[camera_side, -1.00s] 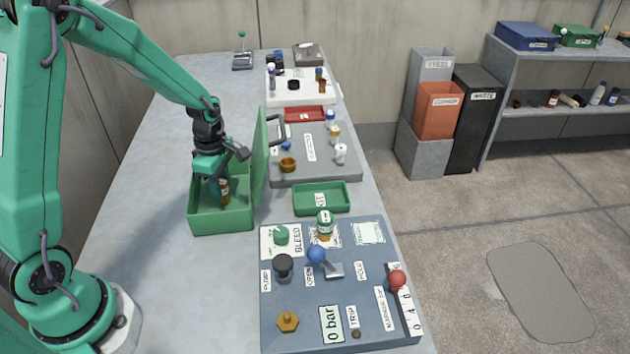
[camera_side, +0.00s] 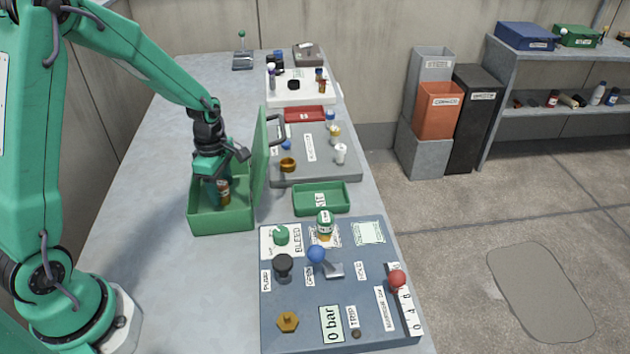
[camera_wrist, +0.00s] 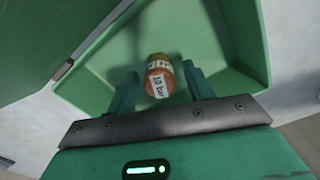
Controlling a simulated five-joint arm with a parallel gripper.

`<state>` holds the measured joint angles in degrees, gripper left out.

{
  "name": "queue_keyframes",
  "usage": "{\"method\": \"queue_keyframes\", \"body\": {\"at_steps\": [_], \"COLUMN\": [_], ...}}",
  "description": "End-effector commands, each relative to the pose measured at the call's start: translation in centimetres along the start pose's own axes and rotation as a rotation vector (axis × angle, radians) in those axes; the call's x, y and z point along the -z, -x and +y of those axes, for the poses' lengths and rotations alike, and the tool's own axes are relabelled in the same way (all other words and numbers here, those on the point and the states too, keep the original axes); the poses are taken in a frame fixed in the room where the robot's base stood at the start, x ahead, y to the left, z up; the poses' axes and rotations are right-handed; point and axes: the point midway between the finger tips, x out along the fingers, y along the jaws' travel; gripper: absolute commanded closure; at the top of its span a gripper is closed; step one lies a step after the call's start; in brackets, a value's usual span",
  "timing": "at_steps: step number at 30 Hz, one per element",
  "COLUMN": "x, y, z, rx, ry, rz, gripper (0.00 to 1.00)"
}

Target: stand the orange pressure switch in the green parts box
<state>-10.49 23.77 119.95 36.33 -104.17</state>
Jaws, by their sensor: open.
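The green parts box (camera_side: 236,219) stands on the bench with its lid (camera_side: 262,155) raised on the right side. The orange pressure switch (camera_side: 223,190) is inside the box and looks upright in the side view. In the wrist view the switch (camera_wrist: 159,78) shows a white "10 bar" label, with the green box floor (camera_wrist: 118,62) around it. My gripper (camera_side: 215,191) reaches down into the box. Its open fingers (camera_wrist: 160,86) are on either side of the switch, with a visible gap on the left. The switch's base contact is not clearly visible.
A blue-grey panel (camera_side: 295,300) with knobs and a lever stands to the front right. A small green tray (camera_side: 322,208) lies behind it. A grey board (camera_side: 325,170) with several small parts is beyond the lid. The bench left of the box is clear.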

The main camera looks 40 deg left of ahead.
Motion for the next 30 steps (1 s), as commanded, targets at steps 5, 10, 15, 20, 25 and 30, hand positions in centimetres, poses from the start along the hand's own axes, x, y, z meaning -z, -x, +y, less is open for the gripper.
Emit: {"method": "queue_keyframes", "body": {"at_steps": [5,10,15,20,25,30], "x": [0.0,0.0,0.0,0.0,0.0,0.0], "y": [1.2,3.1,5.9,8.5,10.7,11.9], "z": [0.1,0.1,0.1,0.1,0.1,0.1], "rx": [-0.004,-0.006,-0.007,-0.005,-0.004,-0.003], "ry": [0.000,0.000,0.000,0.000,0.000,0.000], "rz": [-0.001,-0.001,-0.002,-0.001,-0.001,-0.001], "gripper": [0.48,0.48,0.48,0.48,0.48,0.48]}}
